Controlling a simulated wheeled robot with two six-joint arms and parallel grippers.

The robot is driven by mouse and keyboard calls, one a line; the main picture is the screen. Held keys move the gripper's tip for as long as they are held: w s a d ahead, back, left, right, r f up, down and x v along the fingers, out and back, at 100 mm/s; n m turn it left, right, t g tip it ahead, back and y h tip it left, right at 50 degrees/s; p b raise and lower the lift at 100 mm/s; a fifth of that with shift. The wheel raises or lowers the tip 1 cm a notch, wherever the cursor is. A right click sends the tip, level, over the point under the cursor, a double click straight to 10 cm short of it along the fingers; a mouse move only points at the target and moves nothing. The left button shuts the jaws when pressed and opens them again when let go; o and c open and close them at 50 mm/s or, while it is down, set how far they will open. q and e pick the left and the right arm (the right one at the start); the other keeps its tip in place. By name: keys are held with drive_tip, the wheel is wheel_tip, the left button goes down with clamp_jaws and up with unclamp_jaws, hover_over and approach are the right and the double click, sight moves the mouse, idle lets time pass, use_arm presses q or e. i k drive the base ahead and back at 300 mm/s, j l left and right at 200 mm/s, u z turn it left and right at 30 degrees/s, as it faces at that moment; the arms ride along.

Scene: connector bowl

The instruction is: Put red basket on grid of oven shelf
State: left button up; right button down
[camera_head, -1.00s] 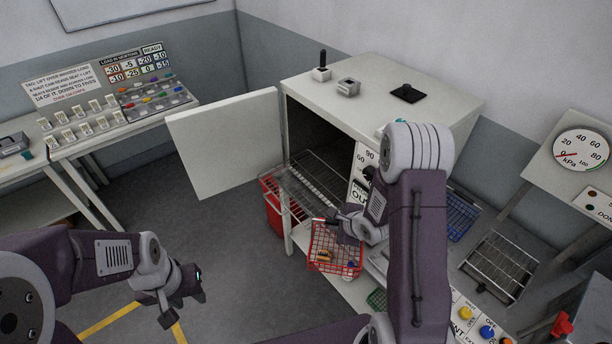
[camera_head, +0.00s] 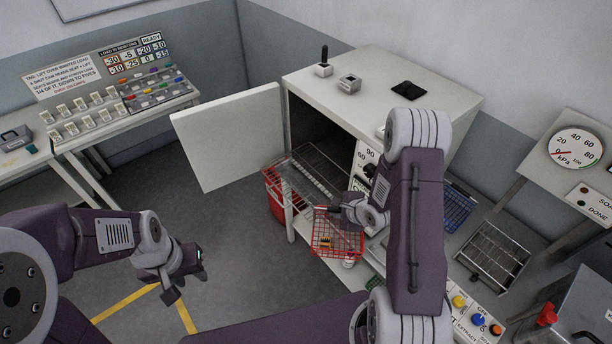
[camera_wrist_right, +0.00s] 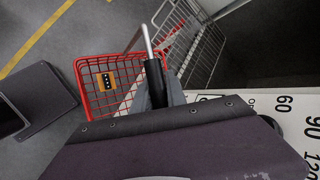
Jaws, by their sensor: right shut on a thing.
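The red wire basket (camera_head: 337,240) with a yellow-black tag hangs in front of the open oven, a little below and right of the shelf's front end. It also shows in the right wrist view (camera_wrist_right: 106,82). My right gripper (camera_head: 347,210) is shut on a black grip with a metal rod, which appears to be the basket's handle; its joint to the basket is partly hidden. The oven shelf grid (camera_head: 306,177) sticks out of the oven opening. In the right wrist view the grid (camera_wrist_right: 203,48) lies just beyond the basket. My left gripper (camera_head: 187,275) is open and empty, away to the left.
The oven door (camera_head: 230,140) stands open to the left. A red bin (camera_head: 276,205) is below the shelf's left side. A blue basket (camera_head: 457,212) and a wire rack (camera_head: 492,255) lie right of the oven. The floor left of the oven is clear.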

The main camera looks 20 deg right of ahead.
sight(312, 182)
drive_tip(key=i+j, duration=0.1)
drive_tip(key=i, duration=0.95)
drive_tip(key=j+u, duration=0.05)
drive_tip(key=j, duration=0.05)
